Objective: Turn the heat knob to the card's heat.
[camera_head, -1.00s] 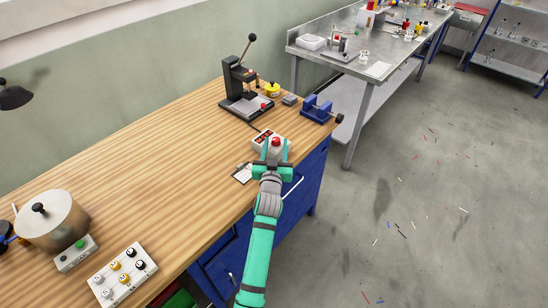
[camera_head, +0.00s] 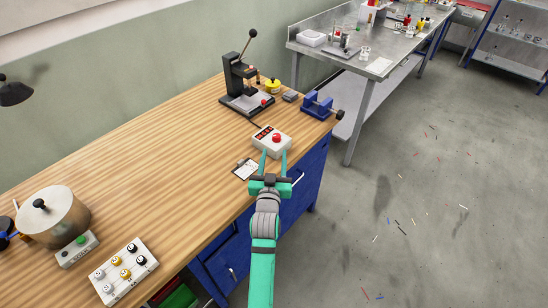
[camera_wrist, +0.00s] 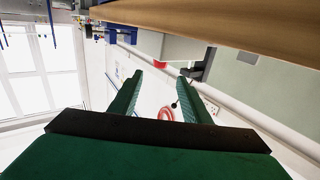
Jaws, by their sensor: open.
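A white control box (camera_head: 262,146) with a dark display strip stands near the front right edge of the wooden bench. The red round knob (camera_head: 276,138) sits on its top; its pointer setting is too small to read. The box (camera_wrist: 172,46) and the red knob (camera_wrist: 160,64) also show beyond my fingertips in the wrist view. My gripper (camera_head: 274,155) is open and empty, just in front of the box and apart from the knob. A small card on a clipboard (camera_head: 245,169) lies left of my gripper; its writing is unreadable.
A black lever press (camera_head: 247,100) and a blue vise (camera_head: 318,108) stand behind the box. A metal pot (camera_head: 52,220) and a white panel of several knobs (camera_head: 123,272) are at the front left. The bench middle is clear.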

